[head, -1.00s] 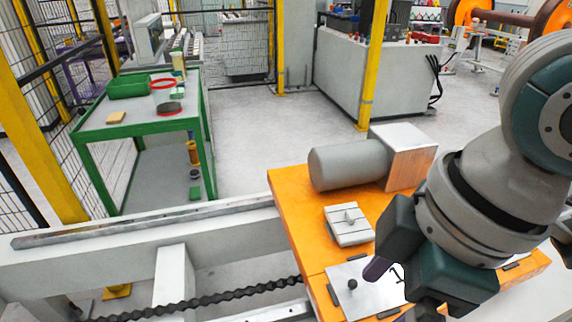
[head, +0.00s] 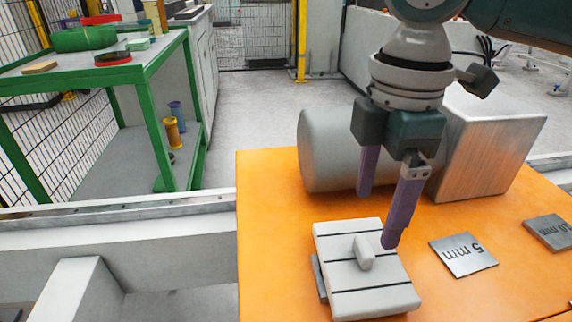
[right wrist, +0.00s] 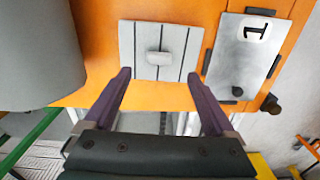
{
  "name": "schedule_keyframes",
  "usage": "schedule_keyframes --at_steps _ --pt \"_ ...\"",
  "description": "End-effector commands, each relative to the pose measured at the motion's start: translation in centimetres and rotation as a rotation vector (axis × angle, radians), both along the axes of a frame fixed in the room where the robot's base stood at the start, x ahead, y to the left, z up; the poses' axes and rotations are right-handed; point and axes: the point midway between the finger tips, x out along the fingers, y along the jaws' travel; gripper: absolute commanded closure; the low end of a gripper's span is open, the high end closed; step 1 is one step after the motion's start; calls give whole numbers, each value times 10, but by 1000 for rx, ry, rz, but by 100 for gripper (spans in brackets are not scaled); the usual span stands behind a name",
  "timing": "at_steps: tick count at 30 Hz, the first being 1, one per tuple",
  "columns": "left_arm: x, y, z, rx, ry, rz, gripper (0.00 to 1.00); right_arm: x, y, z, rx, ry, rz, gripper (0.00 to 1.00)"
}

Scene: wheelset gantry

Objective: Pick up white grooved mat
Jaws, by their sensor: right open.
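The white grooved mat (head: 340,283) lies flat on the orange table top (head: 265,215) in the head view, with dark grooves across it and a pale raised grip in its middle. A dark edge shows under its left side. The mat also shows in the right wrist view (right wrist: 160,36), beyond the fingertips. My right gripper (head: 378,218) is open and empty, its purple fingers pointing down, above the mat's far side. It also shows in the right wrist view (right wrist: 158,75). My left gripper is in neither view.
A grey cylinder (head: 325,150) joined to a metal block (head: 490,150) stands just behind the mat. Flat metal plates (head: 463,254) lie to the right, one marked "5 mm". A plate marked "1" (right wrist: 235,65) lies beside the mat in the wrist view. A green-framed table stands left.

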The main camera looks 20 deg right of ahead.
Motion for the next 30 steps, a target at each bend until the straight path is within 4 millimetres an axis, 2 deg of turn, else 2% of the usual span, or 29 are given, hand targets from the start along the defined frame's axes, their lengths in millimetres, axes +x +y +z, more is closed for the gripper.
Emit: schedule_keyframes --at_steps 1,8,15,18,23,30 --pt "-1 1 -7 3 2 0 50 0 0 -12 0 2 0 10" --pt "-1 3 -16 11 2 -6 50 0 0 -35 0 0 0 10" --pt "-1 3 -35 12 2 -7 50 1 0 -73 -1 1 0 10" --pt "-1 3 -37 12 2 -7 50 1 1 -79 0 -1 1 10" --pt "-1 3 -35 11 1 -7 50 2 1 -77 0 -2 1 10" --pt "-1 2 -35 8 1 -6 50 1 0 -77 -1 -2 1 35"
